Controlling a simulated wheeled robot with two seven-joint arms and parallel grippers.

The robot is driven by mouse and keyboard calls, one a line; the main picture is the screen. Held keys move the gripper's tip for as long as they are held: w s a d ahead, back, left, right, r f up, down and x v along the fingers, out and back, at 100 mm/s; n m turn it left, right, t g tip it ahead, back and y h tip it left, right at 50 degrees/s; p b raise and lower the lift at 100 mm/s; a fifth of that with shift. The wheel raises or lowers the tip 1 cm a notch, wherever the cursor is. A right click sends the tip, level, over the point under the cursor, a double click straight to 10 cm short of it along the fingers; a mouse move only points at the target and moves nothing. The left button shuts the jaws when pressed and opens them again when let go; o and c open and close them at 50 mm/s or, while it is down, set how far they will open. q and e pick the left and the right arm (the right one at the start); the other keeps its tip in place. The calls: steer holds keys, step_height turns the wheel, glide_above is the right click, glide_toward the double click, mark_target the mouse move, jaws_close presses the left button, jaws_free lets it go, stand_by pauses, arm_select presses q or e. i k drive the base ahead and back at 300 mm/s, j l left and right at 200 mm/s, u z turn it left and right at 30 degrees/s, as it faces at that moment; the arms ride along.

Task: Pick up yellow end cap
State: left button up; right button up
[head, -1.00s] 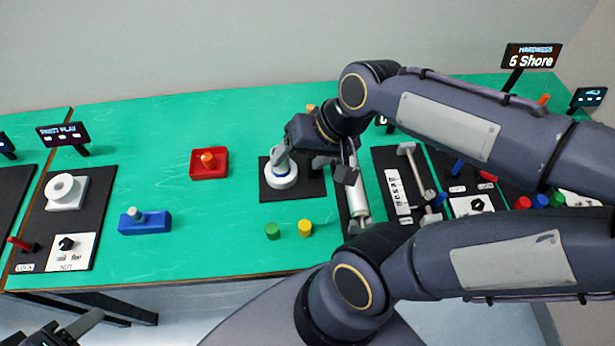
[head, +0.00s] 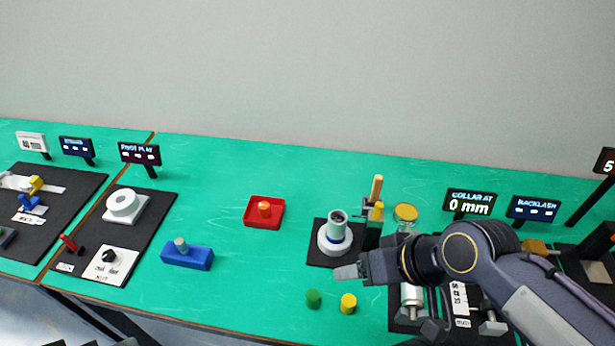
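A small yellow cylinder (head: 348,303), which looks like the yellow end cap, stands on the green table beside a similar green one (head: 313,298). My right gripper (head: 342,272) reaches in from the right and points left. It appears just above and behind the yellow piece in the picture, apart from it. Its fingers are seen side-on, so whether they are open is unclear; nothing shows in them. Only a dark sliver that may belong to my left arm shows at the bottom left edge; its fingers cannot be made out.
A grey tube stands on a white round base (head: 334,246) behind my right gripper. Other yellow parts (head: 376,211) stand to its right. A red tray (head: 249,221) holds an orange piece. A blue block (head: 187,259) lies left. Table between blue block and green cylinder is clear.

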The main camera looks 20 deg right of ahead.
mark_target(348, 301)
steer(key=z, duration=1.25)
steer(key=u, duration=1.3)
steer(key=k+l+u, duration=0.4)
steer(key=k+u, duration=0.2)
steer(key=k, duration=0.05)
